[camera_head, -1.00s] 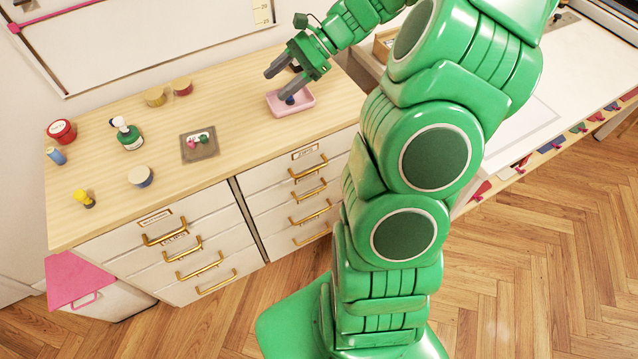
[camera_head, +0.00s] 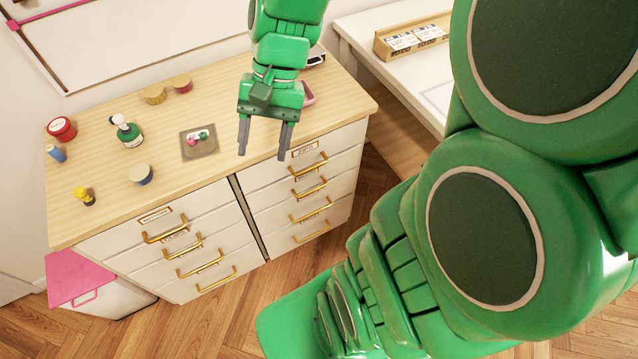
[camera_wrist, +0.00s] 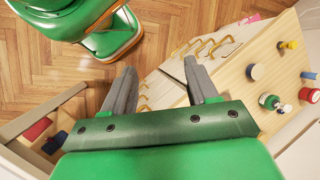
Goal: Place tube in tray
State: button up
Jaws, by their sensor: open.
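My gripper (camera_head: 263,154) is open and empty, above the right part of the wooden dresser top near its front edge. Its two spread fingers also show in the wrist view (camera_wrist: 160,68), with nothing between them. The pink tray (camera_head: 309,92) on the dresser is mostly hidden behind my gripper; only its right end shows, so its contents cannot be seen now. A small blue cylinder (camera_head: 57,154), which may be a tube, is at the dresser's left end; it also shows in the wrist view (camera_wrist: 308,75).
A square grey dish (camera_head: 199,153) holds small pink and green items. A green bottle (camera_head: 129,137), a red tin (camera_head: 61,130), a yellow item (camera_head: 84,197) and several round tins stand on the dresser (camera_head: 105,210). A white table (camera_head: 385,65) with a wooden box stands right.

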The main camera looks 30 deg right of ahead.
jog(key=s+d+n+h, duration=0.3)
jog(key=s+n+h, duration=0.1)
jog(key=s, duration=0.8)
jog(key=shift+s+d+r+n+t+h, duration=0.15)
jog(key=shift+s+d+n+t+h, duration=0.2)
jog(key=shift+n, duration=0.25)
